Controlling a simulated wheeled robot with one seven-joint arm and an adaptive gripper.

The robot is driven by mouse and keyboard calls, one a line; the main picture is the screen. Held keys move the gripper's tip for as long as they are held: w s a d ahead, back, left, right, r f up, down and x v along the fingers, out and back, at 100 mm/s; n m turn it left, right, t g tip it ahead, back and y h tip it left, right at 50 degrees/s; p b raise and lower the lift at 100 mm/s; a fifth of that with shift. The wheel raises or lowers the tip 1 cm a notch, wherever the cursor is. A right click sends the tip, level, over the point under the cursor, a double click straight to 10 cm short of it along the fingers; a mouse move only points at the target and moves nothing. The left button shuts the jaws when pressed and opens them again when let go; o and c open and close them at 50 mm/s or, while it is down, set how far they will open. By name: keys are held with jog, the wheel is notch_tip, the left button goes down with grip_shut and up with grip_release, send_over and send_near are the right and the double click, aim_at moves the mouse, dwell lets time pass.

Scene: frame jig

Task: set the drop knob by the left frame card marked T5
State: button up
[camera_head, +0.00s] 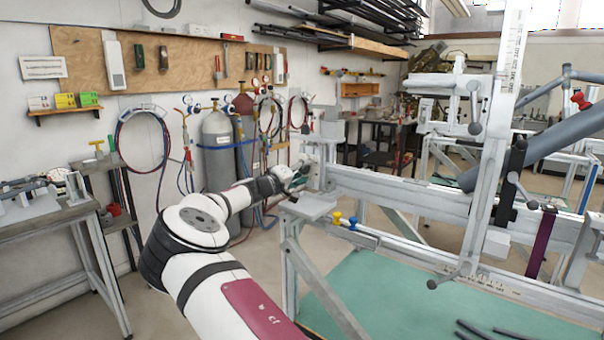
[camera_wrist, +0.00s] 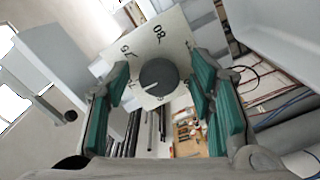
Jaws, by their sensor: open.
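The dark round knob (camera_wrist: 158,77) sits on a pale dial plate (camera_wrist: 172,32) in the wrist view. The plate carries "80" and another number at upper left that I cannot read surely; the other marks are partly hidden. A light pointer line runs along the knob's lower left. My gripper (camera_wrist: 160,80) is open, its green-padded fingers on either side of the knob, with gaps showing. In the head view my gripper (camera_head: 297,178) is at the left end of the pale jig beam (camera_head: 400,192), where I cannot make out the knob. No card marked T5 is readable.
The jig's upright post (camera_head: 490,190) stands right of my arm. A green-topped bench (camera_head: 400,300) lies below the beam. Gas cylinders (camera_head: 217,165) stand against the back wall. A grey side table (camera_head: 45,220) is at left. Open floor lies between it and my arm.

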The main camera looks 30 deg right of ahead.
jog(key=c, duration=1.1)
